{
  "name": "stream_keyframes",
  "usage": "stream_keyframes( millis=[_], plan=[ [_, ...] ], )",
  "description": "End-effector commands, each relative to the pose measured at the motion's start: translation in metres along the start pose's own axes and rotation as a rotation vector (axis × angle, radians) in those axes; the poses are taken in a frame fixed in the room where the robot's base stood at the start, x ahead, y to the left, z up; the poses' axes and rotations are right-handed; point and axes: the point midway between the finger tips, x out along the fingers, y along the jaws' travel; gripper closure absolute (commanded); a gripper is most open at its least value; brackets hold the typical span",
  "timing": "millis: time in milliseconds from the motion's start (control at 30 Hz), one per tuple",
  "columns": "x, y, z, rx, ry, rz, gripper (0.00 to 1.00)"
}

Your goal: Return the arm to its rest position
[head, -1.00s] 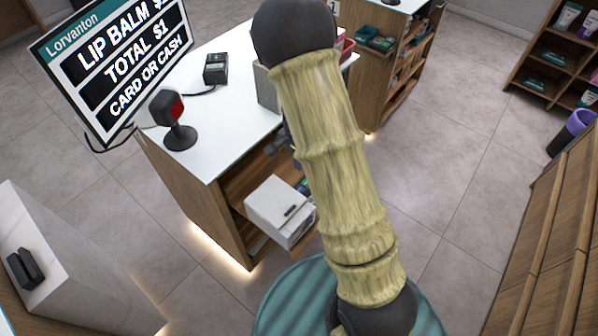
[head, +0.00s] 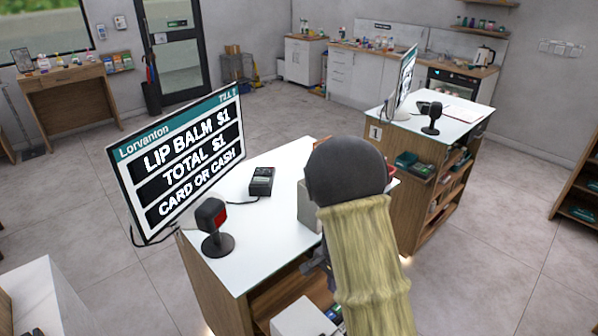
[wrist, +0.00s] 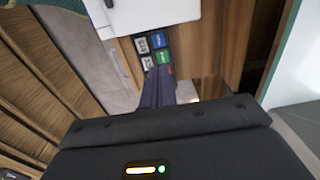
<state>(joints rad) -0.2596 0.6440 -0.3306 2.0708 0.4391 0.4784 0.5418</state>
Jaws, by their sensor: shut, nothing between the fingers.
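My arm rises from the bottom of the head view as a tan, ribbed link with a dark round joint at its top, in front of the near till counter (head: 262,182). In the wrist view, my gripper (wrist: 170,88) shows its dark fingers together with nothing between them. They point toward the counter's open shelf side, where small dark, blue and green packs (wrist: 151,50) lie. In the head view the arm hides most of the gripper.
The near counter carries a price screen (head: 185,160), a scanner (head: 212,222) and a card reader (head: 261,181). A second till counter (head: 412,140) stands behind. Floor (head: 490,210) is open to the right.

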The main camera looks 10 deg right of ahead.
Motion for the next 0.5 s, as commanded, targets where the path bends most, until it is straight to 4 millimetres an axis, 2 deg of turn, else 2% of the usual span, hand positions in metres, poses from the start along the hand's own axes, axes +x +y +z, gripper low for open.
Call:
stream_keyframes(
  millis=[167,500],
  plan=[
    [-0.015,0.008,0.005,-0.062,0.0,-0.018,1.0],
    [-0.082,0.058,0.042,-0.48,0.057,-0.093,1.0]
  ],
)
